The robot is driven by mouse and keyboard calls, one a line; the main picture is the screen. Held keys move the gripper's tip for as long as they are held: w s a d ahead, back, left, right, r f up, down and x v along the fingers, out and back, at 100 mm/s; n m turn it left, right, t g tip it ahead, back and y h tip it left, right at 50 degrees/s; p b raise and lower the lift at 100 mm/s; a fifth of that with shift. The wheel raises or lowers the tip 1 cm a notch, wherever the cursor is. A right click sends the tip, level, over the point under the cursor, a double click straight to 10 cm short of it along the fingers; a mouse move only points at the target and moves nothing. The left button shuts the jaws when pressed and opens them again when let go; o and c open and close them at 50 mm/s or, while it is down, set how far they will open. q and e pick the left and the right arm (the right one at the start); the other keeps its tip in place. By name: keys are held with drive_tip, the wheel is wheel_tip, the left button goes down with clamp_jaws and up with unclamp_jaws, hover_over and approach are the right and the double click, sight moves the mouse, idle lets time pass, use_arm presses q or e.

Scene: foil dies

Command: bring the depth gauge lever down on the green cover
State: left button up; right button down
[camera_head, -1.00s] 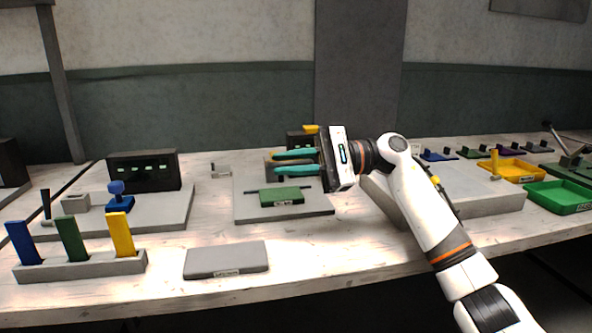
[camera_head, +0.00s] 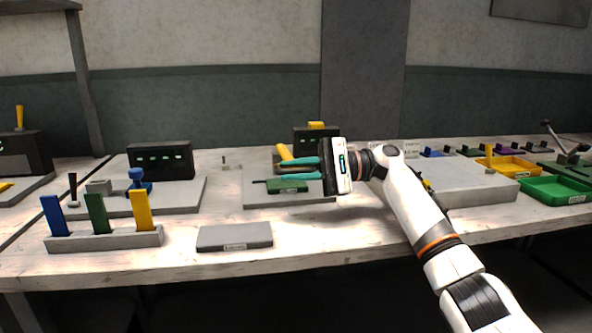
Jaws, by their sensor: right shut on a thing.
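The green cover (camera_head: 287,187) lies on a grey base plate (camera_head: 262,202) at the middle of the bench. A yellow bar (camera_head: 284,152), which looks like the depth gauge lever, slants down to the right above the cover. Its lower end meets the teal fingers of my right gripper (camera_head: 298,168). The right gripper reaches in from the right, just above and behind the cover, shut on the yellow lever. The fingers hide part of the lever, and I cannot see it touching the cover. My left gripper is not in view.
A black box (camera_head: 312,137) with a yellow top stands behind the gripper. A grey block (camera_head: 460,183) stands to the right, beside yellow (camera_head: 510,167) and green (camera_head: 556,190) trays. A flat grey slab (camera_head: 234,237) and a rack (camera_head: 105,241) of coloured bars stand at front left.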

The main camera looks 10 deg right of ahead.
drive_tip(key=c, duration=1.5)
unclamp_jaws()
drive_tip(key=shift+w+f, duration=0.1)
drive_tip(key=shift+o, duration=0.2)
drive_tip(key=shift+d, duration=0.35)
use_arm(q)
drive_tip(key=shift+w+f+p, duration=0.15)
drive_tip(key=shift+p, duration=0.25)
use_arm(e)
drive_tip(key=d, duration=1.1)
drive_tip(key=shift+d, duration=0.15)
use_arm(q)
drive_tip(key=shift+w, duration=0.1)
